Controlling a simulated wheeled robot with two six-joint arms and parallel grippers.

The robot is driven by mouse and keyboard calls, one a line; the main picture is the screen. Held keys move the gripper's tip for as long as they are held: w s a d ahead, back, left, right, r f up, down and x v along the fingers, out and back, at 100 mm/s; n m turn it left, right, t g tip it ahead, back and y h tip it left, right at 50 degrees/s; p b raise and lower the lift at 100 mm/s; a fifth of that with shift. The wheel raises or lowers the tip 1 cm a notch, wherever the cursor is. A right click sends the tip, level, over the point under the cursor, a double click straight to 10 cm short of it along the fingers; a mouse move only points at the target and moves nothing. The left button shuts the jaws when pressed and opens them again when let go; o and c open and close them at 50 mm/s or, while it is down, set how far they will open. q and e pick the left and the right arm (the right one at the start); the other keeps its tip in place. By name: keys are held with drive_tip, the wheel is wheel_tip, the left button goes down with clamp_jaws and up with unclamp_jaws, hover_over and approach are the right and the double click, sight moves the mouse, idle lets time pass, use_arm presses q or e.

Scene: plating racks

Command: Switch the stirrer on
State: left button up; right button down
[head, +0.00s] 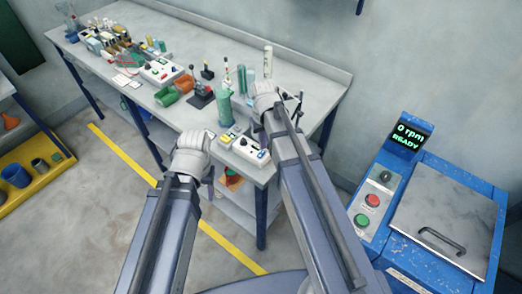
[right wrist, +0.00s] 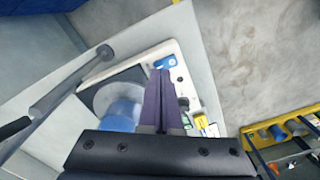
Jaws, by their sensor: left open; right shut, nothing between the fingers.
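The white stirrer (head: 250,151) stands at the near right corner of the bench, its control panel showing beside my right arm, which hides part of it. In the right wrist view the stirrer (right wrist: 172,49) shows a round grey plate (right wrist: 110,95) with a blue vessel on it, and a panel with small controls, one blue. My right gripper (right wrist: 160,72) is shut and empty, its fingertips over the panel close to the blue control. Touching or apart, I cannot tell. My left gripper (head: 200,138) is open and empty at the bench's front edge.
A metal rod (right wrist: 65,82) stands beside the stirrer. Bottles, an orange cup (head: 184,84) and a green cup (head: 167,96) crowd the bench. A blue machine (head: 440,230) at the right shows "0 rpm READY", with a red button (head: 373,200) and a green one.

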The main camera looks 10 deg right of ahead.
sight(263, 152)
wheel_tip(263, 152, up, 5)
drive_tip(key=p, duration=0.4)
drive_tip(key=shift+f, duration=0.1)
drive_tip(key=s+a+f+n+h+b, duration=0.1)
drive_tip(key=s+a+f+n+b, duration=0.1)
drive_tip(key=s+a, duration=0.8)
drive_tip(key=s+f+b, duration=0.1)
drive_tip(key=s, duration=0.3)
drive_tip(key=shift+s+a+f, duration=0.15)
drive_tip(key=shift+a+f, duration=0.1)
drive_tip(key=shift+f, duration=0.05)
